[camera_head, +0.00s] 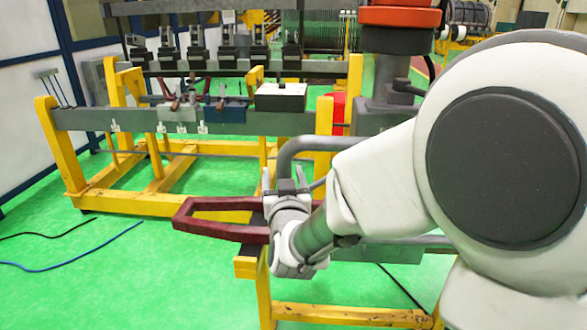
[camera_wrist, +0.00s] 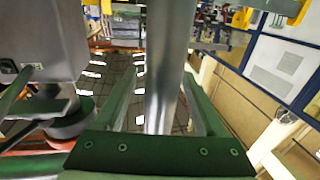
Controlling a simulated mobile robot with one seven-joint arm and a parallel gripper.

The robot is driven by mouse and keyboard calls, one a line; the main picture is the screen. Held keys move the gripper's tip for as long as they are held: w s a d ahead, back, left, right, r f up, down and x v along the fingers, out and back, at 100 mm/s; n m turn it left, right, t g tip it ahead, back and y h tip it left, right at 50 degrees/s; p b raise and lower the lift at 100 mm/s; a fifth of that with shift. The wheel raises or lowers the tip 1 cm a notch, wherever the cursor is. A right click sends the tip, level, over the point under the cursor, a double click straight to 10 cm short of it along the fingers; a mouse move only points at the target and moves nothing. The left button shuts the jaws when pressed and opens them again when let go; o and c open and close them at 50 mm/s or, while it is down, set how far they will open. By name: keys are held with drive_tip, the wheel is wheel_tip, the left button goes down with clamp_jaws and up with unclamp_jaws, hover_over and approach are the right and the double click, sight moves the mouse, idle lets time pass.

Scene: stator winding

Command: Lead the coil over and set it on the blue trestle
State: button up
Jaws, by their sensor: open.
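The coil (camera_head: 205,203) is a long dark-red loop in the head view. Its left end sticks out past a yellow-framed stand (camera_head: 246,268), and its right part is hidden behind my arm. My gripper (camera_head: 286,184) is beside the coil's visible right part, fingers pointing up and away. In the wrist view the green fingers (camera_wrist: 162,88) are spread, with a grey metal bar (camera_wrist: 166,50) showing between them. I cannot tell whether they touch it. A reddish strip at the wrist view's lower left is unclear. I cannot make out a blue trestle.
A yellow frame (camera_head: 75,170) carrying a grey beam (camera_head: 85,118) with clamps stands behind. A bent grey pipe (camera_head: 310,142) rises near my gripper. Cables, one a blue cable (camera_head: 75,266), lie on the green floor (camera_head: 150,290), which is otherwise open at front left.

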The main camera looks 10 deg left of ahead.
clamp_jaws()
idle(1.2)
idle(0.4)
idle(1.6)
